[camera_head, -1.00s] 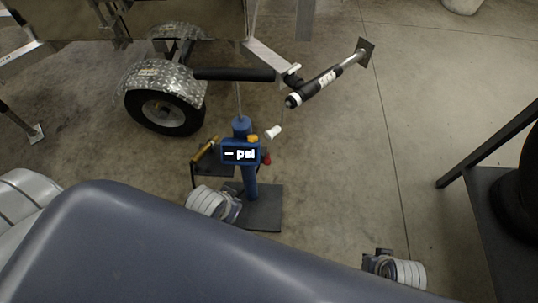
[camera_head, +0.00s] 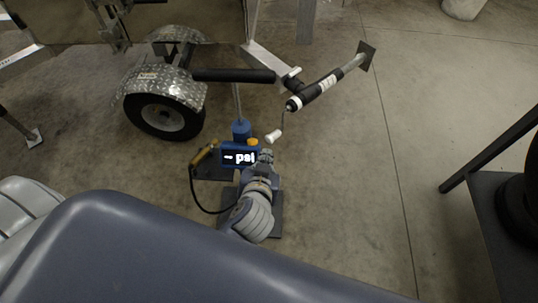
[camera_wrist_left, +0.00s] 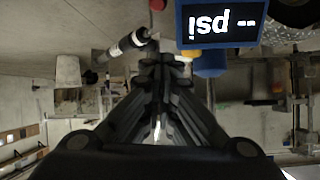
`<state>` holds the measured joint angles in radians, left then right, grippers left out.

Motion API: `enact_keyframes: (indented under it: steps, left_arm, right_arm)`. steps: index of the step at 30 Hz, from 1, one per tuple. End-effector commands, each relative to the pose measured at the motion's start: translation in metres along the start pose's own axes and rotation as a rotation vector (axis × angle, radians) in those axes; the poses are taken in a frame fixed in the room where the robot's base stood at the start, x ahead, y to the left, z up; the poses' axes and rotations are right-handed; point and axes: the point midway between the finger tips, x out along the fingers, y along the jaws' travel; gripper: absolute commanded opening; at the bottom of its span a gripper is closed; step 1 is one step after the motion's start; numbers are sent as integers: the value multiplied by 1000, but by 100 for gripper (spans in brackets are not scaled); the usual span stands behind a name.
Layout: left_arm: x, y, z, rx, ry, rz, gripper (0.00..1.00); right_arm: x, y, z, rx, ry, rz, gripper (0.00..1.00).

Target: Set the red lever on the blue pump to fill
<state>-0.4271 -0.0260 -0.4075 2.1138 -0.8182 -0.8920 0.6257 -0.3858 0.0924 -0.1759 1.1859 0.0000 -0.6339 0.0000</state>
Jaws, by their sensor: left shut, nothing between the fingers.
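The blue pump (camera_head: 241,130) stands upright on a dark base plate, its lit display (camera_head: 238,158) reading "-- psi". My left gripper (camera_head: 265,157) is shut and empty at the right edge of the display. It covers the spot of the red lever in the head view. In the left wrist view, which is upside down, my left gripper (camera_wrist_left: 160,62) points at the pump beside the display (camera_wrist_left: 218,24). A small dark red part, probably the red lever (camera_wrist_left: 157,4), shows at the top edge. Contact cannot be told. My right gripper is out of view.
A yellow-brown hose handle (camera_head: 204,153) with a black hose is left of the pump. A trailer wheel (camera_head: 165,115) stands behind left. A trailer jack (camera_head: 325,85) and a white cone-shaped part (camera_head: 273,136) are close by. Floor on the right is clear up to a dark rack (camera_head: 490,195).

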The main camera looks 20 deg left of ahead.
Motion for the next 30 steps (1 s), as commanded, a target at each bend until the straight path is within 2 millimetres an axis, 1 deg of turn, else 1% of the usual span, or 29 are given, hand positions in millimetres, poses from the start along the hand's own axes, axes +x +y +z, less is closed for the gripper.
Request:
enact_keyframes:
  steps: [1, 5, 14, 17, 20, 23, 30]
  left_arm:
    - [0, 3, -2, -1, 11, 3, 0]
    - [1, 7, -5, -1, 28, 8, 0]
    - [1, 7, -5, -2, 29, 8, 0]
    - [4, 7, -5, -1, 29, 8, 0]
    - [14, 7, -6, 0, 30, 7, 0]
    - [32, 7, -6, 0, 31, 6, 0]
    - [85, 7, -7, 2, 30, 5, 0]
  right_arm:
    - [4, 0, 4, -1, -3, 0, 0]
    - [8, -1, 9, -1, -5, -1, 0]
    - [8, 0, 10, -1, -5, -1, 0]
    - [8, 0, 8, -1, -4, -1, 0]
    - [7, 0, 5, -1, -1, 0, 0]
    - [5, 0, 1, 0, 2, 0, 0]
    - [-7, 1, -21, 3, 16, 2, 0]
